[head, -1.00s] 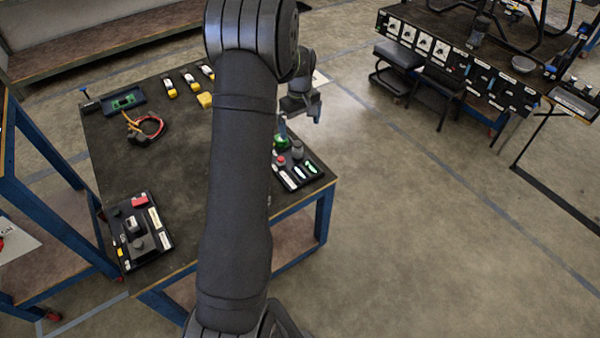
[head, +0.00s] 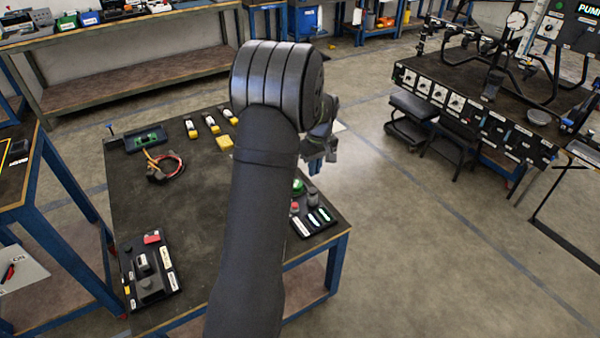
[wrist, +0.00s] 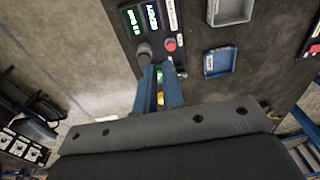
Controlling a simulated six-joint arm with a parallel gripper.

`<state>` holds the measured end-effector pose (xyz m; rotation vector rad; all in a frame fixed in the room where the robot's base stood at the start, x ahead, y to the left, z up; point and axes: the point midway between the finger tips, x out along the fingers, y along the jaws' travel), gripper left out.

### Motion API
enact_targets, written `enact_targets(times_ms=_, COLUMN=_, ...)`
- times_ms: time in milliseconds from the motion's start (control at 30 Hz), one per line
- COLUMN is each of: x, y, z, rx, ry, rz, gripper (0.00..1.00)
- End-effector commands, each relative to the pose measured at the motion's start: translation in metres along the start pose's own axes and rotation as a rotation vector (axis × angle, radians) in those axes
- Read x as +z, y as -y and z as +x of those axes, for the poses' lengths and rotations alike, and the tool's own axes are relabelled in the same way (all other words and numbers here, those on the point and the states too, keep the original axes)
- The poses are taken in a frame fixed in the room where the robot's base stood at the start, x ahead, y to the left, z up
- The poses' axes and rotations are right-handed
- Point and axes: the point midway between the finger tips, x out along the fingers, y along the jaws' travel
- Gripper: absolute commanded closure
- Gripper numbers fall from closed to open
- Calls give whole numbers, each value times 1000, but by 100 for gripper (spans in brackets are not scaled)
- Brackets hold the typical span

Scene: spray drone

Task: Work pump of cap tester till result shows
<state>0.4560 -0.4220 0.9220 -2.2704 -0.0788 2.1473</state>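The cap tester (head: 302,230) is a dark panel at the near right corner of the table. It carries a green dome (head: 298,186), a grey knob (head: 312,199), a red button (head: 294,207) and lit displays. In the wrist view the grey knob (wrist: 144,52) and red button (wrist: 171,44) sit below two lit displays (wrist: 143,18); one seems to read READY. My gripper (head: 321,164) is above the tester. Its blue fingers (wrist: 160,68) stand apart with a narrow gap, through which green and yellow parts show. The fingers look empty; contact with the knob cannot be told.
A blue-grey tray (wrist: 219,62) lies beside the tester. Yellow-and-white parts (head: 210,124), a wire bundle (head: 165,165) and another dark fixture (head: 150,270) are on the table. The table's middle is clear. A pump bench (head: 480,75) stands at the back right.

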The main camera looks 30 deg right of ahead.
Motion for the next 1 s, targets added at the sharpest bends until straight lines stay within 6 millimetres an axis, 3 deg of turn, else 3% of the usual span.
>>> enact_targets(times_ms=367, x=-5, y=1, z=34, rx=-128, ry=-366, rz=-69, gripper=100)
enact_targets(times_ms=700, x=5, y=-31, z=47, rx=-31, ry=-650, rz=-31, gripper=100)
enact_targets(times_ms=1000, x=16, y=-50, z=51, rx=50, ry=-726, rz=5, gripper=100)
